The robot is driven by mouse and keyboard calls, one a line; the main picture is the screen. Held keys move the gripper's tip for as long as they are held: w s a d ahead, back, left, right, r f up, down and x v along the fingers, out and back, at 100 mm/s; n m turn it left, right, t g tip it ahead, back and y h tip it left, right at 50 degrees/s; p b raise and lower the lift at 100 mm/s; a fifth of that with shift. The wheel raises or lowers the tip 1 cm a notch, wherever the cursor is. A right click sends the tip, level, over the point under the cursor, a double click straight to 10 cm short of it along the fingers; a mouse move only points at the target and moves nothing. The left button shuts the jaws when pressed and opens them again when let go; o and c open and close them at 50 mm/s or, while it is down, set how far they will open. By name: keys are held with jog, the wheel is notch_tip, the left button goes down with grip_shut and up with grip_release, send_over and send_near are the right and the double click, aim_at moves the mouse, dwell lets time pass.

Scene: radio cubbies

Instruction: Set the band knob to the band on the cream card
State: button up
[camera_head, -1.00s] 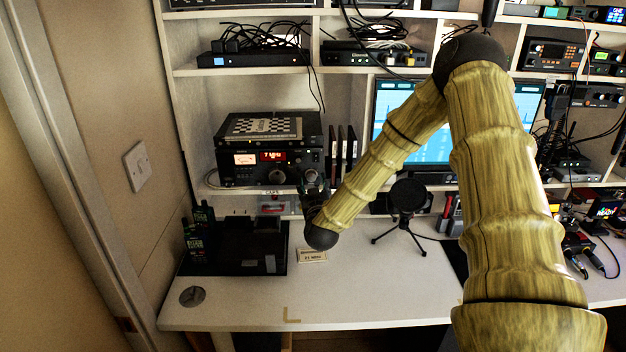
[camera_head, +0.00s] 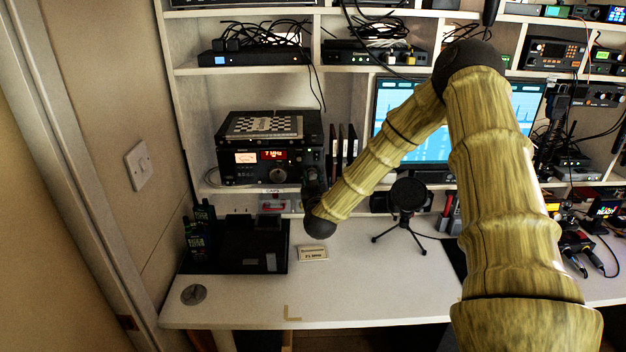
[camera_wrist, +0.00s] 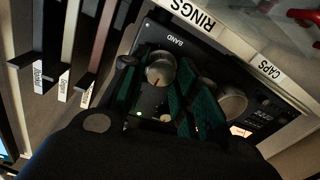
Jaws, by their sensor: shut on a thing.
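The black radio (camera_head: 230,172) stands on the shelf above the desk; its red display (camera_head: 272,155) appears to read 7 MHz. In the wrist view the silver band knob (camera_wrist: 160,68) sits under the label BAND, with a small reddish mark on its face. My gripper (camera_wrist: 153,88) has its dark green fingers on either side of this knob and is shut on it. In the head view my gripper (camera_head: 314,183) is at the radio's lower right corner, and the knob is hidden behind it. The cream card (camera_head: 313,253) lies flat on the desk and appears to read 21 MHz.
A second silver knob (camera_wrist: 232,104) is on the radio's front. Upright dark cases (camera_head: 342,146) stand right of the radio. A black tray (camera_head: 230,262) with handheld radios is on the desk's left. The front desk is clear.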

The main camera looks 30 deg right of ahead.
jog(key=shift+m+b, duration=0.3)
jog(key=shift+m, duration=0.1)
jog(key=m+b, duration=0.2)
jog(key=m, duration=0.1)
jog(key=m+b, duration=0.1)
jog(key=shift+d+f+m+h, duration=0.1)
jog(key=shift+f+m+h, duration=0.15)
jog(key=shift+m+h, duration=0.05)
jog(key=m+b, duration=0.3)
jog(key=m, duration=0.1)
jog(key=shift+m+b, duration=0.4)
jog(key=m+b, duration=0.2)
jog(key=m, duration=0.1)
jog(key=m+b, duration=0.3)
jog(key=shift+s+d+f+m+h, duration=0.1)
jog(key=shift+f+m+h, duration=0.1)
jog(key=shift+m+h, duration=0.1)
jog(key=shift+r+m+b, duration=0.1)
jog(key=shift+m+b, duration=1.3)
jog(key=shift+m, duration=0.5)
jog(key=shift+h, duration=0.3)
